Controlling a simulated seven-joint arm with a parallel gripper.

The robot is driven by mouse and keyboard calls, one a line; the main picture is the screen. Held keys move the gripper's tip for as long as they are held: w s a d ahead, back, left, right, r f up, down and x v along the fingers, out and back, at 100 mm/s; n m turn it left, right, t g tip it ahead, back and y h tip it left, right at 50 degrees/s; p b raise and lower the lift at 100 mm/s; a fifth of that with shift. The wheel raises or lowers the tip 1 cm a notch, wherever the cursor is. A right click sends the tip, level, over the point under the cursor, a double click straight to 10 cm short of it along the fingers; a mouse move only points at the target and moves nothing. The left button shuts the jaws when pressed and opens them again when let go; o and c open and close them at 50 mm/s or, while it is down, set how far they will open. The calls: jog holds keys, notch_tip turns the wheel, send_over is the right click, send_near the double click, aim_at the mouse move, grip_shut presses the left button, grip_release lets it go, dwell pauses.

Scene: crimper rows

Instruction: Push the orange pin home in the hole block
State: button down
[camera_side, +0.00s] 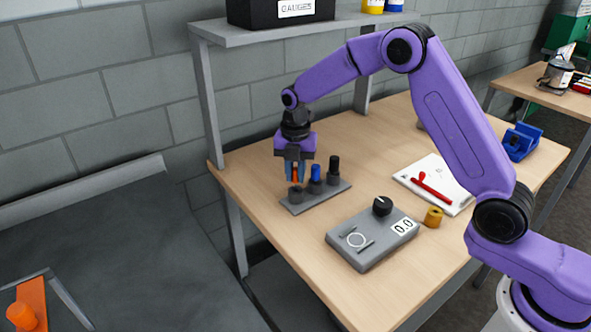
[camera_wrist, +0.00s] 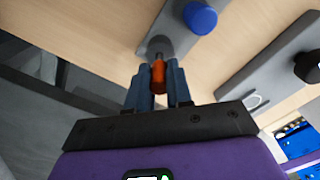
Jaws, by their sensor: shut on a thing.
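My gripper (camera_side: 297,171) is low over the near-left end of the grey hole block (camera_side: 322,196). Its blue fingers are shut on the orange pin (camera_side: 295,175), which stands roughly upright over the nearest grey socket (camera_side: 296,194). In the wrist view the orange pin (camera_wrist: 158,77) sits between the fingers, its far end meeting or just over the socket (camera_wrist: 160,46). I cannot tell how deep its tip is. A blue pin (camera_side: 315,173) stands in the middle socket and a black pin (camera_side: 334,164) in the far one.
A grey device with a black knob (camera_side: 372,240) lies to the right. Near it are a yellow cylinder (camera_side: 433,217) and a clipboard with a red tool (camera_side: 432,188). A shelf post (camera_side: 207,100) stands behind left. The table's left edge is close to the block.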

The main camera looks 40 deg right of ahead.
jog(key=shift+f, duration=0.9)
jog(key=c, duration=0.9)
grip_release()
jog(key=shift+c, duration=0.2)
notch_tip(320, 180, up, 17)
jog(key=shift+r, duration=0.2)
